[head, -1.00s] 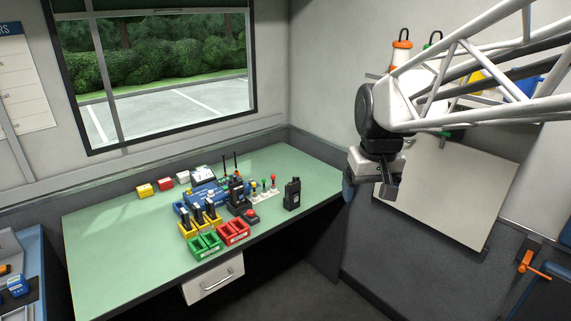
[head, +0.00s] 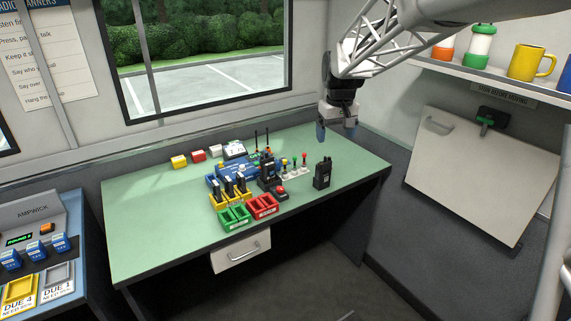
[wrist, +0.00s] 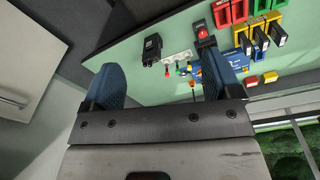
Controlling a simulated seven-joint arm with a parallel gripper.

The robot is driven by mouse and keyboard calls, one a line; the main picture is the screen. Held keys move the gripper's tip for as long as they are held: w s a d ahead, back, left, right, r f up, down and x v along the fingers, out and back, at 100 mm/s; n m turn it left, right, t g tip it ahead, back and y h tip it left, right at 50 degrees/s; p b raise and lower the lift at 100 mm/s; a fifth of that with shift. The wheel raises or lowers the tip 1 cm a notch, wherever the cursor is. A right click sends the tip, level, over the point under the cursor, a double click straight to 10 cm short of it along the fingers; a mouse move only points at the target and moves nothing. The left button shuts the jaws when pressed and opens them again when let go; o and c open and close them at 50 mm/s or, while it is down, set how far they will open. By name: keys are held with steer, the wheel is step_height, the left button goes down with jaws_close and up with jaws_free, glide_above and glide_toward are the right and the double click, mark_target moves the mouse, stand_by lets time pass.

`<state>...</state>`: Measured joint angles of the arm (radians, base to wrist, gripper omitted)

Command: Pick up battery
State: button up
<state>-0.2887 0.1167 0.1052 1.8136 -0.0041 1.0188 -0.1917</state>
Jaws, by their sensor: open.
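Several dark battery-like packs (head: 229,187) stand upright in a row of yellow holders (head: 232,203) on the green table; they also show at the upper right in the wrist view (wrist: 261,41). Blue-and-white packs (head: 60,243) sit in a charger marked AMPWICK (head: 35,216) at the left edge of the head view. I cannot tell which pack the task means. My gripper (head: 336,132) hangs above the table's back right part, open and empty. Its two blue fingertips (wrist: 160,68) are spread apart in the wrist view, with nothing between them.
Green (head: 233,218) and red (head: 263,206) trays stand in front of the holders. A black radio (head: 322,173) stands upright to the right. Another radio (head: 267,177) with upright antennas stands behind. The left part of the table (head: 150,220) is clear. A shelf (head: 470,82) holds a yellow mug.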

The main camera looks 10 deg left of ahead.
steer(key=w+a+f+n, duration=0.2)
steer(key=w+a+f, duration=0.5)
steer(key=w+a, duration=0.45)
steer(key=n+g, duration=0.1)
glide_above(271, 166)
step_height(271, 166, down, 10)
steer(key=shift+s+r, duration=0.15)
steer(key=shift+f, duration=1.3)
steer(key=shift+f, duration=2.6)
steer(key=shift+c, duration=0.5)
steer(key=c, duration=1.2)
